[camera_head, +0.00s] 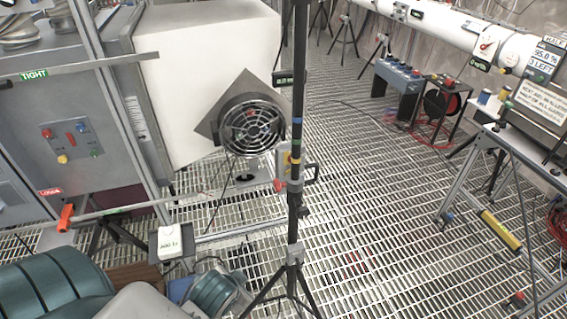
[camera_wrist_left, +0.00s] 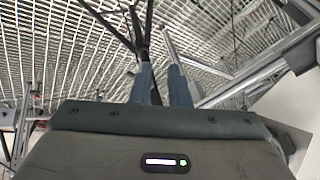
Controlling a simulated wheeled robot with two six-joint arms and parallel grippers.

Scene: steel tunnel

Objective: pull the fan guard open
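The fan guard (camera_head: 251,127) is a round metal grille on the front of a fan. The fan has a dark square plate (camera_head: 225,105) behind it and stands at mid-height in the head view, in front of a large white box. The guard looks closed over the fan. A dark upright pole stands just right of it. In the left wrist view my left gripper (camera_wrist_left: 161,80) shows two blue-grey fingers with a narrow gap between them and nothing clearly held. The guard is not identifiable there. My left arm fills the lower left of the head view. My right gripper is not in view.
The pole's tripod (camera_head: 293,255) stands on the grating floor before the fan. A grey panel cabinet (camera_head: 75,140) with bars and an orange handle (camera_head: 65,217) is at left. A metal frame table (camera_head: 480,170) stands at right. The grating right of the tripod is clear.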

